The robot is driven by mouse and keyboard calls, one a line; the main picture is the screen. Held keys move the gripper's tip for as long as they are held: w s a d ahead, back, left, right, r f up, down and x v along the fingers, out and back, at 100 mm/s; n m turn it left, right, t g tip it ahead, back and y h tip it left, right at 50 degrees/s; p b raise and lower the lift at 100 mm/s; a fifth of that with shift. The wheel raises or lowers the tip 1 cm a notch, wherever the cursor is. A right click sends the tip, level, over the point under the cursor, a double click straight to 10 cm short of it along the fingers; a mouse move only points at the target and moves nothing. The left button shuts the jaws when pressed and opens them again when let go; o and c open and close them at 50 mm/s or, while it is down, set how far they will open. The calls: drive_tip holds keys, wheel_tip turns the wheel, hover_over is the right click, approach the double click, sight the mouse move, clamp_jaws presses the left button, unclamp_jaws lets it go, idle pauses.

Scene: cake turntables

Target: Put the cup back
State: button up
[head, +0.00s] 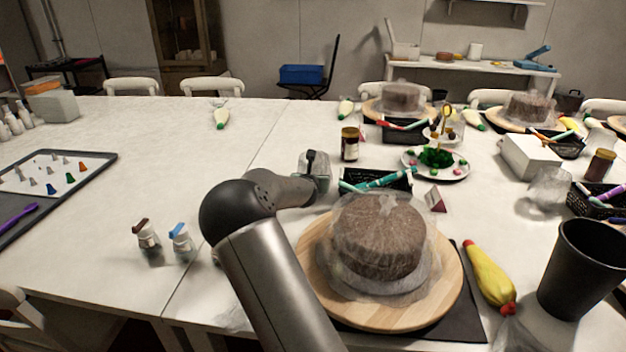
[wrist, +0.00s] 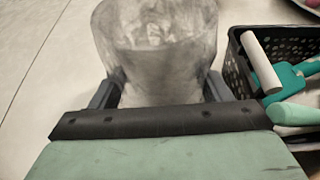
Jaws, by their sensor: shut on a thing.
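A clear, see-through cup (wrist: 155,40) stands between the two dark fingers of my gripper (wrist: 160,92) in the wrist view, with its open rim toward the top of the picture. The fingers are shut on its sides. In the head view my gripper (head: 313,160) is at the middle of the table, and the cup (head: 321,183) shows only in part behind my arm. I cannot tell whether the cup's base touches the table.
A black basket (wrist: 262,75) with tools is just right of the cup. A wooden turntable (head: 440,305) with a wrapped cake is nearer. A jar (head: 350,144) stands behind. A black tumbler (head: 580,270) and clear wrap-like item (head: 548,190) are at right. White table left of my gripper is mostly clear.

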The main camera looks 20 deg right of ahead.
drive_tip(key=shift+f, duration=0.2)
drive_tip(key=o, duration=1.2)
drive_tip(key=shift+c, duration=0.2)
drive_tip(key=shift+r, duration=0.25)
drive_tip(key=shift+s+a+r, duration=0.1)
drive_tip(key=shift+s+a, duration=0.1)
drive_tip(key=v, duration=1.1)
drive_tip(key=shift+s, duration=0.2)
drive_tip(key=shift+r+p, duration=0.2)
drive_tip(key=shift+p, duration=0.1)
